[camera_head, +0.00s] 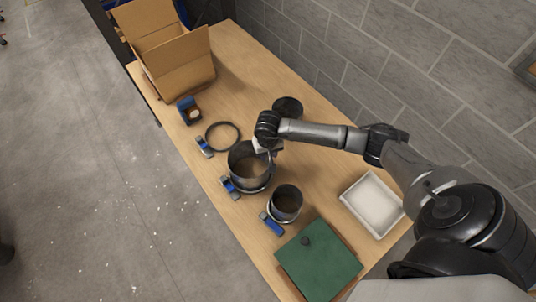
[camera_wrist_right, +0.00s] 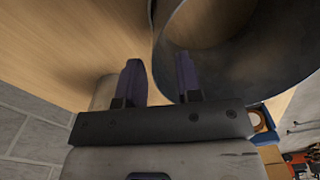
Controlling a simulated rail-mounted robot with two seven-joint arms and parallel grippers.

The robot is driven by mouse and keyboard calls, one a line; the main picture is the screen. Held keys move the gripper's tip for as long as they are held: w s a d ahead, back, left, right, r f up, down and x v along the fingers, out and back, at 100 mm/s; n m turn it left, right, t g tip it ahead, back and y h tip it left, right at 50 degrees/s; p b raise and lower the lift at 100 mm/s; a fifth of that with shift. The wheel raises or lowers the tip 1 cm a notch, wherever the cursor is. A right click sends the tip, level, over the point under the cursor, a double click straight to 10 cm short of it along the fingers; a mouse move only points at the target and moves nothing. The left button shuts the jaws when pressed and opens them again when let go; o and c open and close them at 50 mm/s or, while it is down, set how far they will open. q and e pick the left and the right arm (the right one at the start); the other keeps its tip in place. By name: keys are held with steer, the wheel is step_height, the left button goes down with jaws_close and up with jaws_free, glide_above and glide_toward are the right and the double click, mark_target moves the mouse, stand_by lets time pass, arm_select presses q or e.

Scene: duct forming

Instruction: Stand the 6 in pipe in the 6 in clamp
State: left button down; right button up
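A wide grey metal pipe (camera_head: 240,171) stands upright, with a clamp's blue handle (camera_head: 230,188) beside its base. A narrower pipe (camera_head: 286,205) stands nearer, with another blue clamp handle (camera_head: 271,224) at its base. An empty ring clamp (camera_head: 222,151) lies farther up the table. No size marks are readable. My right gripper (camera_head: 261,147) is at the wide pipe's far rim. In the right wrist view its fingers (camera_wrist_right: 160,80) are spread, and the wide pipe's wall (camera_wrist_right: 215,65) shows behind and beside the right finger. Contact cannot be told. My left gripper is not in view.
A dark round piece (camera_head: 288,106) lies behind my right arm. A blue device (camera_head: 188,110) and an open cardboard box (camera_head: 172,55) are at the far end. A white tray (camera_head: 352,207) and a green board (camera_head: 320,265) are at the near end. A block wall borders the right side.

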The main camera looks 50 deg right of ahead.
step_height(320, 180, up, 12)
steer(key=b, duration=0.1)
stand_by(0.4)
steer(key=shift+r, duration=0.1)
stand_by(0.4)
